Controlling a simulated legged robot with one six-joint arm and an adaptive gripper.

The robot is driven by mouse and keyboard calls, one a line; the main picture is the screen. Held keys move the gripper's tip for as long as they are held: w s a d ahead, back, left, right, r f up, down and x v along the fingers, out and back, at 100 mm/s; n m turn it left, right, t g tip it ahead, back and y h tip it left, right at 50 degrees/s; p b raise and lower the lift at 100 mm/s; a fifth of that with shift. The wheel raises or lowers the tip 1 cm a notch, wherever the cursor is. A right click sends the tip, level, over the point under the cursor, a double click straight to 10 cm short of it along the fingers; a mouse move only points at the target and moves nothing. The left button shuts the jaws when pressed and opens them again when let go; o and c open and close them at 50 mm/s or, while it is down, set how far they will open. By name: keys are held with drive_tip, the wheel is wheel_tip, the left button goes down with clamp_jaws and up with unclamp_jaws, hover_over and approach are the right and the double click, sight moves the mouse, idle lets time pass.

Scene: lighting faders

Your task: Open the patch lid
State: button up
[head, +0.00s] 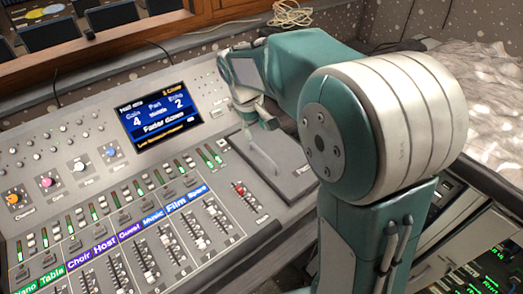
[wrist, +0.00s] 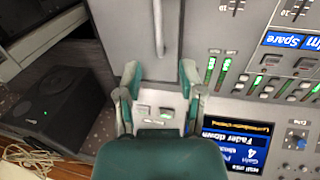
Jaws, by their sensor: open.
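The patch lid (head: 292,183) is a flat grey panel at the right end of the mixing desk, with a raised bar handle (head: 262,158). It lies flat and looks closed. In the wrist view the lid (wrist: 138,40) is at the top centre, and its handle (wrist: 158,25) runs upward out of the frame. My gripper (head: 257,118) is above the desk near the lid's far edge. In the wrist view my gripper (wrist: 159,78) is open and empty, its two fingers apart. The handle's near end lies beyond the fingertips, between their lines, apart from them.
The desk's screen (head: 160,108) is left of my gripper, above the channel faders (head: 180,245) and coloured labels. A dark box (wrist: 62,105) and a coiled cable (head: 290,14) lie beyond the desk. My arm covers much of the right side.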

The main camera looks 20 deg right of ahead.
sight(263, 154)
drive_tip(key=f, duration=0.3)
drive_tip(key=d+f, duration=0.1)
drive_tip(key=f, duration=0.3)
drive_tip(key=d+f, duration=0.1)
drive_tip(key=f, duration=0.2)
drive_tip(key=shift+w+f, duration=0.15)
drive_tip(key=shift+w, duration=0.2)
drive_tip(key=shift+c, duration=0.3)
clamp_jaws()
